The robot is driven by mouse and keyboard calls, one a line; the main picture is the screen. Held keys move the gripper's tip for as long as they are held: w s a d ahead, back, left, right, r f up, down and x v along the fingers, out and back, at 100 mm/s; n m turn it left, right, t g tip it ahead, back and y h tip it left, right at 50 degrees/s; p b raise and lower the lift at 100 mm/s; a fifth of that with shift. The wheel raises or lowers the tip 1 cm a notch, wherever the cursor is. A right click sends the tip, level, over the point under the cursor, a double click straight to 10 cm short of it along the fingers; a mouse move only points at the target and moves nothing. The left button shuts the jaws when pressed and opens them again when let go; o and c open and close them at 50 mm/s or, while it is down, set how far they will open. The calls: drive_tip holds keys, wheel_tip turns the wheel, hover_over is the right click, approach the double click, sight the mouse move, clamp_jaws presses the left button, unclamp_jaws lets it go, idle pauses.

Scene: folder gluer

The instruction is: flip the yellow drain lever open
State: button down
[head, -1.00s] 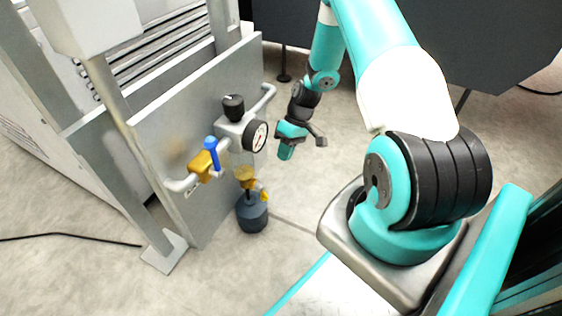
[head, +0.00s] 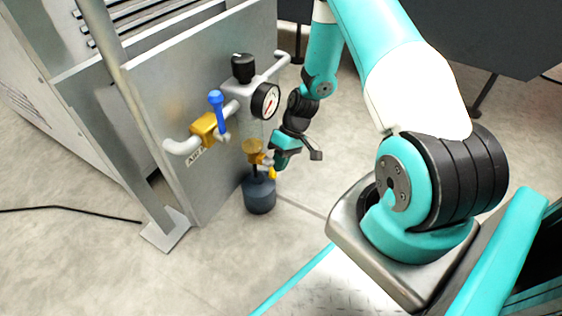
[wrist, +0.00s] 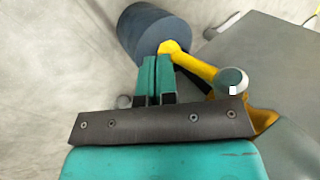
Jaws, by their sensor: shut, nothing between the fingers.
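The yellow drain lever (wrist: 193,65) shows in the wrist view as a bent yellow bar running from a round silver pivot to a tip by my fingertips. In the head view the lever (head: 271,172) is small, under the brass drain valve (head: 253,148). My gripper (wrist: 157,62) is shut and empty, its teal fingers together. The fingertips are right beside the lever's tip; I cannot tell whether they touch it. In the head view my gripper (head: 275,163) is beside the valve, partly overlapping it.
A dark blue-grey canister (head: 260,195) stands below the valve. A blue-handled valve (head: 216,112), a black knob (head: 242,67) and a pressure gauge (head: 265,101) are mounted on the grey panel (head: 165,110). Open floor lies to the right of the canister.

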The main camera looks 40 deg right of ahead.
drive_tip(key=shift+s+a+f+g+y+p, duration=0.1)
drive_tip(key=shift+a+f+g+y+p, duration=0.15)
drive_tip(key=shift+y+p, duration=0.3)
drive_tip(key=shift+s+a+f+g+y+p, duration=0.1)
drive_tip(key=shift+a+f+g+y+p, duration=0.1)
drive_tip(key=shift+y+p, duration=0.35)
drive_tip(key=shift+r, duration=0.15)
drive_tip(key=p+v, duration=0.7)
drive_tip(key=v, duration=0.7)
drive_tip(key=shift+d+p, duration=0.4)
drive_tip(key=shift+d, duration=0.15)
